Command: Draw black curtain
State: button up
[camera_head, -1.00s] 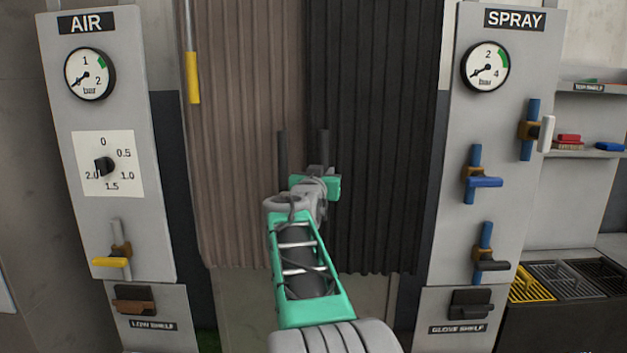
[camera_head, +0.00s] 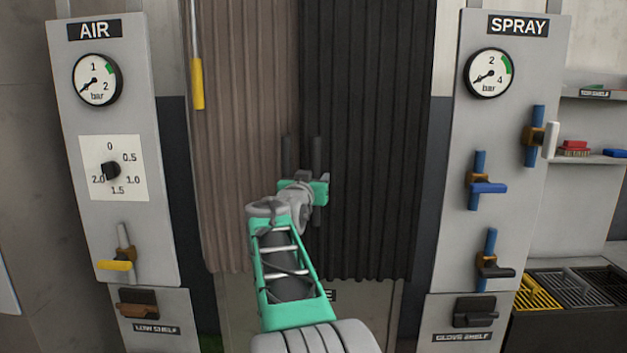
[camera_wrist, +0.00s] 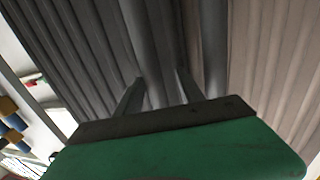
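The black curtain (camera_head: 375,130) hangs in dark vertical folds right of centre in the head view. It fills the left half of the wrist view (camera_wrist: 75,50). My gripper (camera_head: 302,153) is raised at the border between this curtain and the brown one. In the wrist view its two fingers (camera_wrist: 160,85) stand apart, with a dark fold showing between them. I cannot tell whether they press on it. The green gripper body hides the lower part of the wrist view.
A brown curtain (camera_head: 245,130) hangs directly left of the black one. A yellow-handled rod (camera_head: 197,84) hangs before its left side. The AIR panel (camera_head: 150,80) stands left, the SPRAY panel (camera_head: 535,75) right, both with projecting levers. Shelves (camera_head: 590,160) are at far right.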

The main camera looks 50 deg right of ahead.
jog(key=shift+s, duration=0.1)
jog(key=v, duration=0.7)
jog(key=shift+s+a, duration=0.2)
jog(key=shift+a, duration=0.1)
